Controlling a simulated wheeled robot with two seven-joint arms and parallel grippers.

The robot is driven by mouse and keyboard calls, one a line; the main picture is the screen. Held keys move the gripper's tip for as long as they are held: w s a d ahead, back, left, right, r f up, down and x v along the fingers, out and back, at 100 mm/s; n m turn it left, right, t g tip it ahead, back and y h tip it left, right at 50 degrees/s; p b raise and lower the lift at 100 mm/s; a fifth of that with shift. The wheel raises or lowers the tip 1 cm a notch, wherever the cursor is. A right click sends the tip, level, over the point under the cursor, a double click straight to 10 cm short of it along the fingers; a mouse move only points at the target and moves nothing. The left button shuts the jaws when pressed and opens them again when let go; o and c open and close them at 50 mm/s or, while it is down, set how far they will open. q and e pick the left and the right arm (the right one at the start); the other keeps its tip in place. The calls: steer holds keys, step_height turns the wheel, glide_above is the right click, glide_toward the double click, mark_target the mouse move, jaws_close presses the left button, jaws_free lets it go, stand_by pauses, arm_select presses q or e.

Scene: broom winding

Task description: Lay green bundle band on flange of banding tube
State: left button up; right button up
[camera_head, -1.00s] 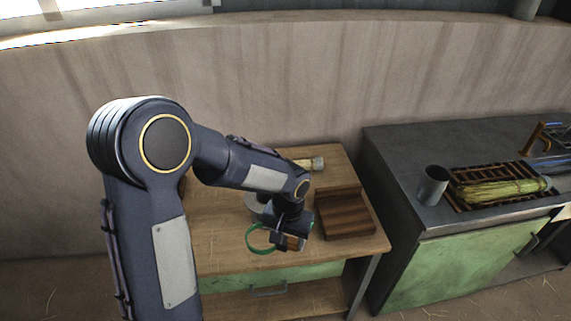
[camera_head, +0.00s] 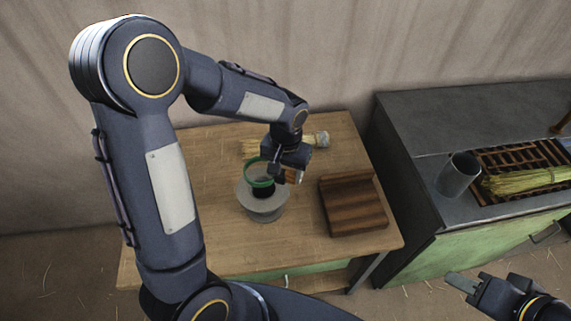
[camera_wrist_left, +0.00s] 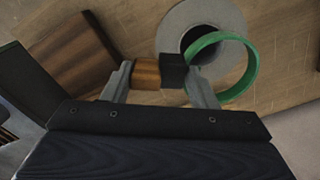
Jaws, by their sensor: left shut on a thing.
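The green bundle band (camera_head: 259,182) is a ring with a wood-and-black grip piece (camera_wrist_left: 148,74). My left gripper (camera_head: 284,174) is shut on that piece, and the ring sticks out to one side. The banding tube (camera_head: 264,206) stands on the wooden table, with a wide grey flange and a dark centre. The ring appears over the dark centre in the head view. In the left wrist view the ring (camera_wrist_left: 250,72) partly overlaps the dark opening and grey flange (camera_wrist_left: 232,16); its exact height is unclear. My right gripper (camera_head: 474,283) is at lower right, away from the tube.
A dark wooden stepped block (camera_head: 352,206) is right of the tube. A straw bundle (camera_head: 318,139) lies behind my left gripper. On the dark counter (camera_head: 425,130) are a grey cup (camera_head: 458,175) and a rack with a straw bundle (camera_head: 520,182). The table's front is clear.

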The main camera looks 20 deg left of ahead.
arm_select(q)
steer(key=shift+f+b, duration=2.75)
steer(key=shift+f, duration=0.9)
steer(key=o, duration=1.1)
steer(key=shift+c, duration=0.2)
step_height(320, 180, up, 8)
steer(key=shift+f, duration=0.25)
steer(key=shift+s+a+r, duration=0.1)
steer(key=shift+s+r, duration=0.15)
steer(key=shift+r, duration=0.2)
steer(key=s+a+r+t+h, duration=0.1)
steer(key=s+r+t+h, duration=0.1)
steer(key=s, duration=0.7)
steer(key=s+r+n+t+h, duration=0.1)
steer(key=s+r+t, duration=0.2)
steer(key=s, duration=0.6)
steer(key=shift+a+r+t+h, duration=0.3)
steer(key=shift+a+r+h, duration=0.1)
